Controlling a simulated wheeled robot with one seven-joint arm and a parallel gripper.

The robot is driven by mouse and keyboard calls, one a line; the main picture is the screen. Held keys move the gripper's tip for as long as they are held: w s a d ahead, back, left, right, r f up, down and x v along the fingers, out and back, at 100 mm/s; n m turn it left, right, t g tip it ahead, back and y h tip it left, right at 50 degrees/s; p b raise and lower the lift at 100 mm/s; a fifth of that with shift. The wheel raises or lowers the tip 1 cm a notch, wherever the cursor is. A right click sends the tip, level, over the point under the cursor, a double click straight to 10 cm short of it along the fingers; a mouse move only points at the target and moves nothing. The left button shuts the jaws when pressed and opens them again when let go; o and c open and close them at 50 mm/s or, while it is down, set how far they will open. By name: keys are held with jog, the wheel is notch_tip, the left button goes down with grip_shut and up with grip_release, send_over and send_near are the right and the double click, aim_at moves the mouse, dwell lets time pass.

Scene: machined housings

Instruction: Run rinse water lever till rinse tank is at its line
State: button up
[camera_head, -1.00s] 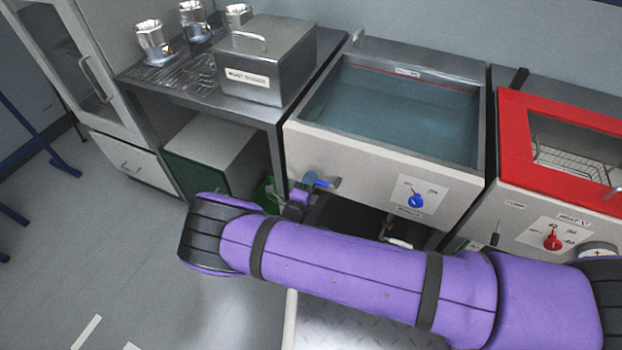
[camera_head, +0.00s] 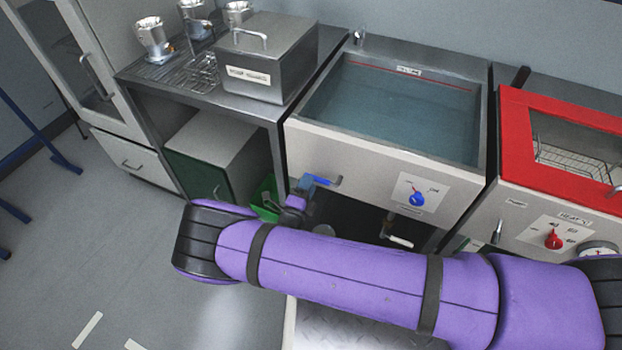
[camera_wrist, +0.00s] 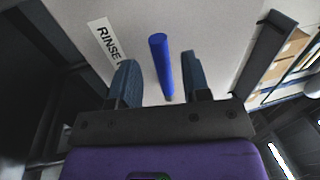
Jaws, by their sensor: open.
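The rinse tank (camera_head: 398,161) is an open steel basin with a pale front, holding blue-grey water (camera_head: 395,115). A thin red line (camera_head: 440,85) runs along its back inner wall, close to the water's edge; the exact gap is too small to tell. The blue lever (camera_head: 322,180) sticks out at the left of the tank's front. My gripper (camera_head: 304,188) is at this lever, partly hidden by my purple arm. In the wrist view, the blue lever (camera_wrist: 161,65) stands between the open fingers of my gripper (camera_wrist: 160,82), apart from both. A "RINSE" label (camera_wrist: 105,42) is beside it.
A blue knob (camera_head: 417,199) is on the tank's front, right of the lever. A red-framed heated unit (camera_head: 515,125) with a red knob (camera_head: 553,240) stands at right. A lidded steel box (camera_head: 265,65) sits on the left bench. Floor at left is clear.

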jog(key=v, duration=0.8)
jog(key=shift+w+d, duration=0.1)
dwell(1.5)
